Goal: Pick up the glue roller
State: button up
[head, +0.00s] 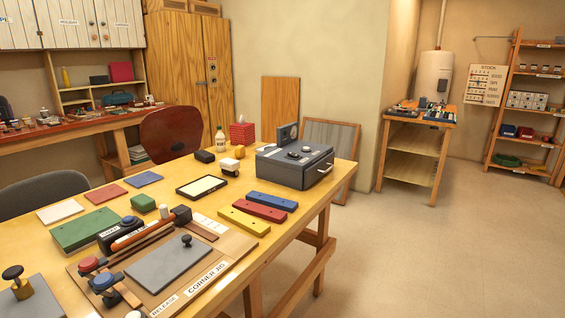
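No item is clearly readable as the glue roller. An orange rod with a dark end (142,232) lies slanted on the near table, at the back edge of the corner jig board (222,262). It may be the roller, but I cannot tell. A black block with a small white label (112,238) sits right behind it, and the label is too small to read surely. A small white-topped item (230,166) stands farther back by the grey box. My gripper is not in view.
The floor (430,250) at right is clear.

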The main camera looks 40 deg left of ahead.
aim_at(230, 167)
jog(key=i+u, duration=0.2)
jog(key=i, duration=0.6)
jog(key=i+l+u, duration=0.15)
jog(key=i, duration=0.7)
jog(key=i+u, duration=0.25)
jog(key=u, duration=0.2)
jog(key=i+u, duration=0.4)
jog(key=i+l+u, duration=0.15)
jog(key=u, duration=0.3)
jog(key=i+u, duration=0.2)
jog(key=u, duration=0.2)
jog(key=i+u, duration=0.2)
jog(key=u, duration=0.15)
jog(key=i+u, duration=0.2)
jog(key=u, duration=0.2)
jog(key=i+l+u, duration=0.1)
jog(key=u, duration=0.25)
jog(key=i, duration=0.1)
